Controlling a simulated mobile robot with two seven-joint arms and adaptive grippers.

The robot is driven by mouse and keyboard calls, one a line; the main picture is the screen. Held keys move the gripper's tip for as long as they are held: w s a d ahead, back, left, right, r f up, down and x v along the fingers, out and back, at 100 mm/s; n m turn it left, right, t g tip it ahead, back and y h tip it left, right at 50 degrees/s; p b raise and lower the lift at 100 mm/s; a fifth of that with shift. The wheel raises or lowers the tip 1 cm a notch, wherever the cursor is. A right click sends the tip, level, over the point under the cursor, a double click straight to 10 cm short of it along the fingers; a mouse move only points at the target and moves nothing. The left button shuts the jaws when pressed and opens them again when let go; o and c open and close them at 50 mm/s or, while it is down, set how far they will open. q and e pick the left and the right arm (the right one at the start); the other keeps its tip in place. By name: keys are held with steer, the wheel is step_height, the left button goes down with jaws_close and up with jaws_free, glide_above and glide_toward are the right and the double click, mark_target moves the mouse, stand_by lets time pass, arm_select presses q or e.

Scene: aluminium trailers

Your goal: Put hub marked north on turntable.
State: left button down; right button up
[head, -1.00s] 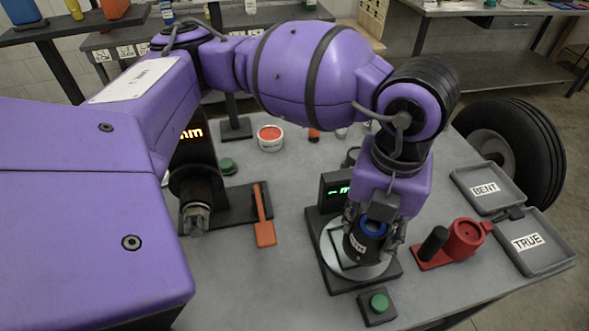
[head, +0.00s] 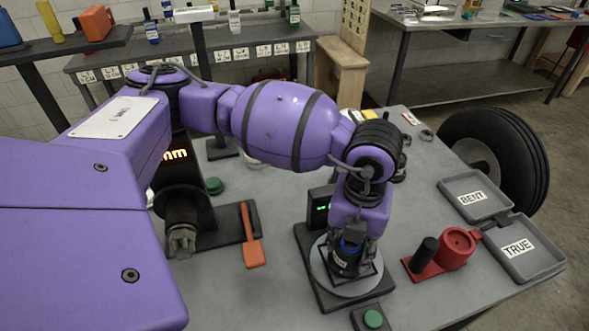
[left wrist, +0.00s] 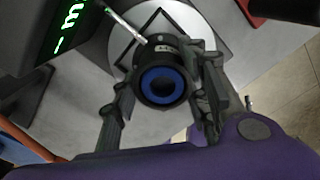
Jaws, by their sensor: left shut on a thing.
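The hub is a dark cylinder with a blue ring around its bore (head: 345,263). It is upright between the fingers of my left gripper (head: 350,247), which is shut on it. Its white label is only partly readable in the head view. In the left wrist view the hub (left wrist: 152,95) sits between the two fingers, with the light disc behind it. The turntable is a pale round disc (head: 317,266) on a dark base beside a green-lit display (head: 320,209). The hub is over the disc's middle; I cannot tell whether it touches. My right gripper is not in view.
A red fixture (head: 457,248) with a black cylinder stands right of the turntable. Beyond it are grey trays labelled BENT (head: 474,185) and TRUE (head: 530,266). A green button (head: 373,318) is in front. An orange-handled tool (head: 251,238) lies left. A thin probe (left wrist: 126,23) reaches near the hub.

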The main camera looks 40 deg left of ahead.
arm_select(q)
steer(key=shift+f, duration=0.1)
steer(key=c, duration=1)
jaws_free()
step_height(320, 180, up, 12)
steer(key=shift+r, duration=0.2)
